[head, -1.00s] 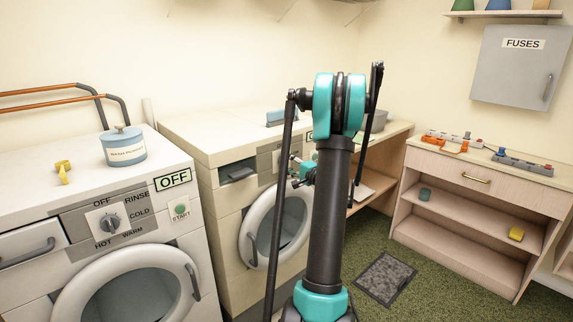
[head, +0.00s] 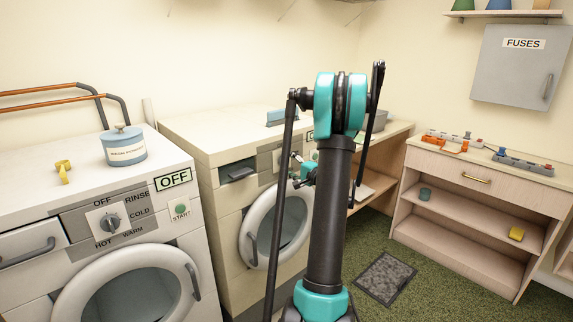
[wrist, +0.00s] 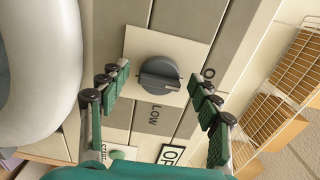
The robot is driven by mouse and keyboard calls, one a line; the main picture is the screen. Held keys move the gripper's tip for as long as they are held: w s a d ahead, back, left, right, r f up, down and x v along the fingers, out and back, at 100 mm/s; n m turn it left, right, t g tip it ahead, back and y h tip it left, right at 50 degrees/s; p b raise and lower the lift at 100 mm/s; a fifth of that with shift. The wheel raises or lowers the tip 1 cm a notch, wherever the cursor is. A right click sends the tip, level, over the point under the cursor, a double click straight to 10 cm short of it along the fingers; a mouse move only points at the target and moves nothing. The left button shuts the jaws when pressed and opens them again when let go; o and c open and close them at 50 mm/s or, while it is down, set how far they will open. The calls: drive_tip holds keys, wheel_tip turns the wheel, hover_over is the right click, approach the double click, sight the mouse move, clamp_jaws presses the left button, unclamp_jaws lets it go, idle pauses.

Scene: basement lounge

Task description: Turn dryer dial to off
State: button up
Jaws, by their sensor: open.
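The dryer is the cream machine (head: 226,214) in the middle of the head view, with a round door. Its grey dial (wrist: 158,76) shows in the wrist view on a pale square plate. The dial's raised grip runs roughly left to right in that view. "LOW" is printed below the dial, and a label starting with "O" is partly hidden by the right finger. My gripper (wrist: 165,72) is open, with its green-padded fingers on either side of the dial and gaps between. In the head view my gripper (head: 298,172) is at the dryer's front panel; my arm hides part of it.
The washer (head: 170,240) stands at left with its own dial (head: 110,222) and a blue canister (head: 124,146) on top. The dryer's round door (head: 277,228) bulges beside the panel. A wooden cabinet (head: 480,245) stands at right.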

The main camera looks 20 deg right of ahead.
drive_tip(key=v, duration=1.1)
drive_tip(key=shift+s, duration=0.3)
drive_tip(key=s+a+f+n+g, duration=0.3)
drive_tip(key=s+a+g, duration=0.1)
drive_tip(key=a, duration=0.6)
drive_tip(key=s+a+f+n+g, duration=0.3)
drive_tip(key=a+g, duration=0.1)
drive_tip(key=a, duration=0.7)
drive_tip(key=s+a+f+n+g+h, duration=0.1)
drive_tip(key=s+f+n+g+h, duration=0.1)
drive_tip(key=s, duration=0.8)
drive_tip(key=s+a+f+n+g+h, duration=0.2)
drive_tip(key=s+f+n+h, duration=0.2)
drive_tip(key=s, duration=0.6)
wheel_tip(320, 180, down, 2)
drive_tip(key=shift+a+f+n+g, duration=0.2)
drive_tip(key=shift+n+g, duration=0.2)
drive_tip(key=shift+n, duration=0.5)
drive_tip(key=shift+c, duration=0.6)
